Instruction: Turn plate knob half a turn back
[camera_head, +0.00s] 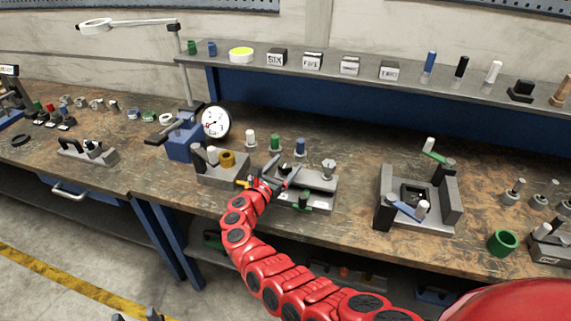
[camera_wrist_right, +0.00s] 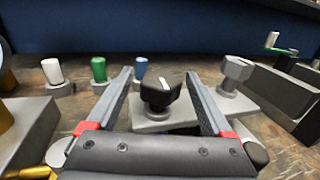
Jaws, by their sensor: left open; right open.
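The plate knob (camera_wrist_right: 160,92) is black with a white pointer line and stands on a light grey plate (camera_wrist_right: 190,122) in the right wrist view. My right gripper (camera_wrist_right: 166,80) is open, its two fingers on either side of the knob with visible gaps. In the head view my right gripper (camera_head: 284,170) is over the left part of the grey plate (camera_head: 322,187), and the knob is mostly hidden by it. What look like the fingertips of my left gripper (camera_head: 135,315) show apart and empty at the bottom edge of the head view, far from the plate.
A silver knob (camera_head: 328,166) stands on the plate's right end. White, green and blue pegs (camera_head: 275,142) stand behind it. A grey block with a brass knob (camera_head: 227,160) is close on the left. A grey fixture with handles (camera_head: 440,205) stands to the right, with bare bench between.

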